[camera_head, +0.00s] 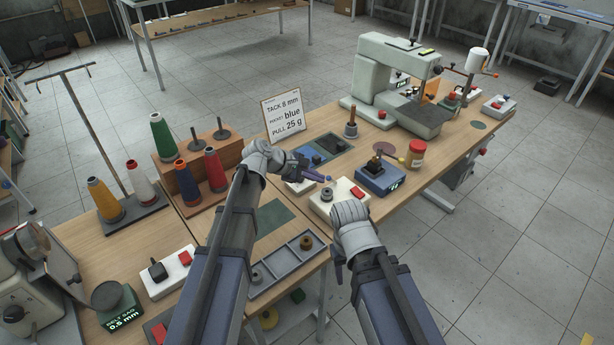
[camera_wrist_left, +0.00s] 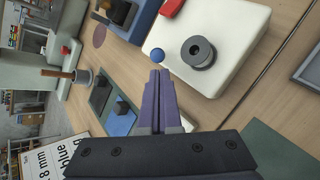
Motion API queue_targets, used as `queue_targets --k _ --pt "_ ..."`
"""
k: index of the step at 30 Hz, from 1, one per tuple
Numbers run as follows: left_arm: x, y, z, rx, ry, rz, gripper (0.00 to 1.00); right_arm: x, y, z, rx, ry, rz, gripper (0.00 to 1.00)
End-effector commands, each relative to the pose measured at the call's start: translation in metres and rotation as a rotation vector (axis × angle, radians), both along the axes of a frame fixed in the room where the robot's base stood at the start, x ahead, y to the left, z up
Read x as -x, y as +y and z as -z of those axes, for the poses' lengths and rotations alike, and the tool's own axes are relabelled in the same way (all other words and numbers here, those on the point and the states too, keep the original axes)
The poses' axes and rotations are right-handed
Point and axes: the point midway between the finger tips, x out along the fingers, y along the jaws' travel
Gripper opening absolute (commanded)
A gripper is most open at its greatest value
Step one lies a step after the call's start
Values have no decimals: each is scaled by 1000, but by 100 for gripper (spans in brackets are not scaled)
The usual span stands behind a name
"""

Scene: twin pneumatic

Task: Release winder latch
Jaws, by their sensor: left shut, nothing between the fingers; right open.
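The winder is a white box (camera_head: 322,208) on the bench with a red button (camera_head: 357,192) and a dark round spool holder (camera_head: 326,195). A small blue ball knob (camera_head: 328,178) stands at its far left edge. I take the knob as the latch. My left gripper (camera_head: 321,178) is shut and empty, its purple fingertips right beside the knob. In the left wrist view the fingertips (camera_wrist_left: 159,74) point at the blue knob (camera_wrist_left: 154,52), with a small gap or light contact; I cannot tell which. My right gripper (camera_head: 339,270) is open, low at the bench front, partly hidden by my arm.
A blue device with a dark post (camera_head: 380,176) and a red-lidded jar (camera_head: 413,154) stand right of the winder. A grey compartment tray (camera_head: 288,262) lies in front. Thread cones (camera_head: 215,170) stand left. A sign (camera_head: 283,114) stands behind. A sewing machine (camera_head: 385,75) stands farther back.

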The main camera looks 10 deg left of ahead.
Motion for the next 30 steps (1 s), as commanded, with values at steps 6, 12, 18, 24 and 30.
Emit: queue_targets --k 6,12,18,24,30 --pt "2 -6 -2 0 -1 1 0 0 0 -2 0 0 0 50" --pt "2 -6 -2 0 0 0 0 0 0 -2 0 0 0 50" --pt "1 -7 -5 -9 11 1 0 0 0 -7 0 0 0 50" --pt "-1 -8 -6 -41 44 3 0 0 0 -16 0 0 0 50" --pt "-2 -9 -8 -65 66 4 0 0 0 -23 0 0 0 50"
